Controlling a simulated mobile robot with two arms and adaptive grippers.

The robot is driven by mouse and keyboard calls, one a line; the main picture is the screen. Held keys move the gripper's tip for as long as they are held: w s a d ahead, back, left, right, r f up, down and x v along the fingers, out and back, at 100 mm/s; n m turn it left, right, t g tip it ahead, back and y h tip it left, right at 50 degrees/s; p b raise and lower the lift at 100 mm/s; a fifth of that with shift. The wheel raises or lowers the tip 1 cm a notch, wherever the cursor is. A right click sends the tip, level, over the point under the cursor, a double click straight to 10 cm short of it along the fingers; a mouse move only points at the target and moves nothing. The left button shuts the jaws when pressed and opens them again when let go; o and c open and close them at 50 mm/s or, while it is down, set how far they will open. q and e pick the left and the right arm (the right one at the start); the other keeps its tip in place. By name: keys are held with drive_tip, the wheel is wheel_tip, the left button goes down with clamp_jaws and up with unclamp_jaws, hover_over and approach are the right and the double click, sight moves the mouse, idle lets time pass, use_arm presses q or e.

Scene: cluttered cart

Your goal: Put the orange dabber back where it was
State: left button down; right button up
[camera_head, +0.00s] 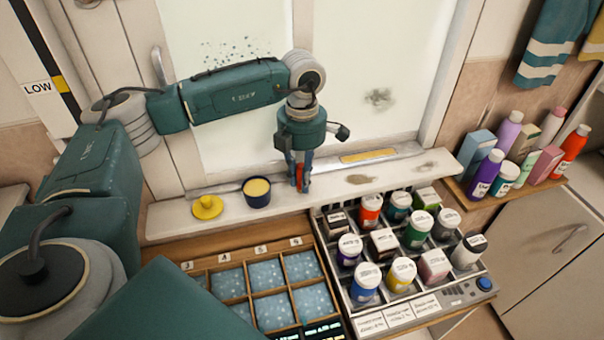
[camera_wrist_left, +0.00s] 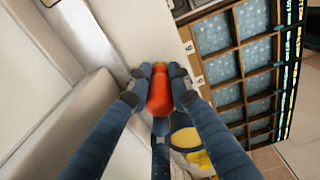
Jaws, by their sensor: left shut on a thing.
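My left gripper (camera_head: 301,184) is shut on the orange dabber (camera_head: 299,171), over the pale window sill (camera_head: 350,188), just right of a dark blue pot. In the left wrist view the fingertips (camera_wrist_left: 160,76) close on both sides of the red-orange dabber (camera_wrist_left: 160,97). The fingers hide much of it. I cannot tell whether its lower end touches the sill. My right gripper is in neither view.
The dark blue pot (camera_head: 257,198) of yellow stuff and a yellow lid (camera_head: 207,207) stand on the sill. In front are a wooden divided tray (camera_head: 246,273) and a grey rack (camera_head: 414,295) of several bottles. More bottles stand on a right shelf (camera_head: 466,200).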

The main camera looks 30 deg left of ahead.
use_arm(q)
drive_tip(key=shift+f, duration=0.15)
drive_tip(key=c, duration=1.6)
unclamp_jaws()
drive_tip(key=shift+r, duration=0.25)
drive_tip(key=shift+r+b, duration=0.3)
wheel_tip(320, 180, up, 10)
drive_tip(key=b, duration=0.3)
drive_tip(key=shift+d+r+b, duration=0.1)
drive_tip(key=shift+r+b, duration=0.15)
drive_tip(key=shift+b, duration=0.05)
drive_tip(key=shift+r, duration=0.4)
